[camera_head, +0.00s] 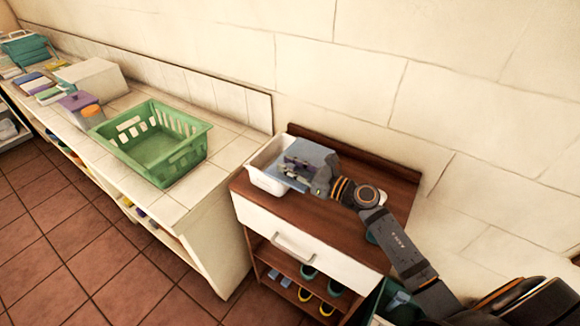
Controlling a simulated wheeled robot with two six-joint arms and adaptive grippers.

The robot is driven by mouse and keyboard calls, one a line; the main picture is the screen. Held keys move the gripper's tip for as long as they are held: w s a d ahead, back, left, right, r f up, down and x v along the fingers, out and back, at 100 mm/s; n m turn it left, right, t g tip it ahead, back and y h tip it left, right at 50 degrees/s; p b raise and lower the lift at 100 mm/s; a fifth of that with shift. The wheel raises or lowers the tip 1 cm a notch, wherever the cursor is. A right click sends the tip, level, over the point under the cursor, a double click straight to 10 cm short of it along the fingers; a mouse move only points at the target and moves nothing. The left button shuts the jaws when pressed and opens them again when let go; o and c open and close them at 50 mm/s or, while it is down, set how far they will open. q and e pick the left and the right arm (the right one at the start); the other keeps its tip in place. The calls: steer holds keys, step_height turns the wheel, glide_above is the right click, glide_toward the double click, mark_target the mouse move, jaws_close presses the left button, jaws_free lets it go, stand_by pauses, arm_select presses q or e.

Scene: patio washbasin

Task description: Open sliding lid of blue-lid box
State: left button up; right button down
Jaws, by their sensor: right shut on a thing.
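A white box (264,179) with a blue sliding lid (312,150) sits on the brown top of a small cabinet, close to the wall. The lid covers the right part of the box, and the left part is uncovered, showing the white inside. My right gripper (292,166) reaches in from the lower right and is shut on the blue lid. Its fingers lie over the lid and hide the exact place of contact. My left gripper is not in view.
The brown cabinet top (385,184) has bare room beyond my right arm. A green basket (155,160) stands on the tiled counter (215,180) to the left. The wall rises behind.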

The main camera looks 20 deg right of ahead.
steer(key=c, duration=1.6)
jaws_free()
steer(key=shift+s, duration=0.1)
steer(key=shift+o, duration=1.1)
steer(key=shift+d, duration=0.15)
steer(key=shift+o, duration=1.3)
steer(key=shift+s, duration=0.1)
steer(key=v, duration=0.6)
steer(key=shift+s+d, duration=0.2)
steer(key=shift+s, duration=0.1)
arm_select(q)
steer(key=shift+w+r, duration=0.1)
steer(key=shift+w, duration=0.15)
arm_select(e)
steer(key=shift+s+d, duration=0.2)
